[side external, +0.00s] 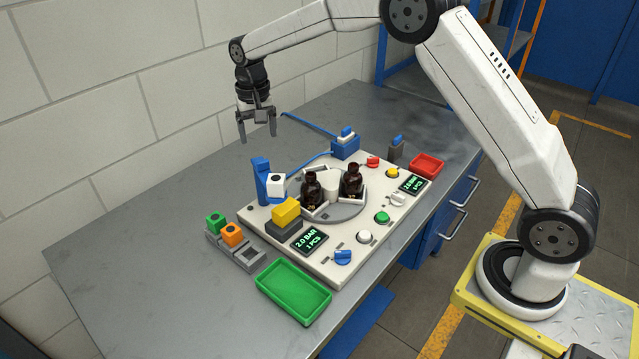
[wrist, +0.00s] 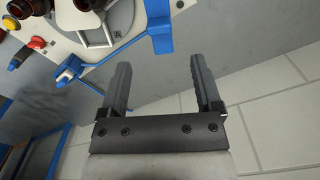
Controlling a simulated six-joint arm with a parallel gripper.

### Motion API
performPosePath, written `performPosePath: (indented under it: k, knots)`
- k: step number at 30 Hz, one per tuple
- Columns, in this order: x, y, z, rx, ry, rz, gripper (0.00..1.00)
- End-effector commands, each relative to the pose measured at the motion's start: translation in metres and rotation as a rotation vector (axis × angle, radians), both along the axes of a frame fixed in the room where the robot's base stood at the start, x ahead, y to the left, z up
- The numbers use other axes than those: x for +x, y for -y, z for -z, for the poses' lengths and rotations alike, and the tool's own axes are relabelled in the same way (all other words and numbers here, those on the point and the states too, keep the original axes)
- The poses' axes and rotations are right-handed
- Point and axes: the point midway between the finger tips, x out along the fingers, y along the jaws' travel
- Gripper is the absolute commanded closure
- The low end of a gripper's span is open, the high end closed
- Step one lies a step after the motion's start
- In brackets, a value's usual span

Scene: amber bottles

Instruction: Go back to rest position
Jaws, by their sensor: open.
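My gripper (side external: 257,138) is open and empty, held in the air above the back left of the grey table, behind the white panel. In the wrist view its two fingers (wrist: 160,85) are spread with nothing between them. Two dark amber bottles stand in the round station on the panel: the left bottle (side external: 311,190) and the right bottle (side external: 352,180), well apart from my gripper. In the wrist view only parts of the bottles show at the top left edge, one of them dark and round (wrist: 87,4).
The white panel (side external: 330,262) carries buttons, displays and a blue post (side external: 262,180). A green tray (side external: 293,291), a red tray (side external: 427,165) and a grey rack (side external: 240,255) with green and orange blocks lie around it. A brick wall (side external: 100,100) stands behind. The table's left part is clear.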

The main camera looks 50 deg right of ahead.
Motion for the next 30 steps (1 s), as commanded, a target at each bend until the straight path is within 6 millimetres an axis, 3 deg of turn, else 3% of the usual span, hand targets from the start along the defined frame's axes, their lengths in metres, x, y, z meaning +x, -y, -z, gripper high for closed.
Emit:
performPosePath:
  k: [8,14,30]
  knots:
    - [-0.008,0.001,-0.001,0.000,0.009,-0.018,0.18]
    - [-0.030,0.003,0.000,-0.001,0.033,-0.063,0.18]
    - [-0.135,0.011,0.011,-0.015,0.127,-0.246,0.18]
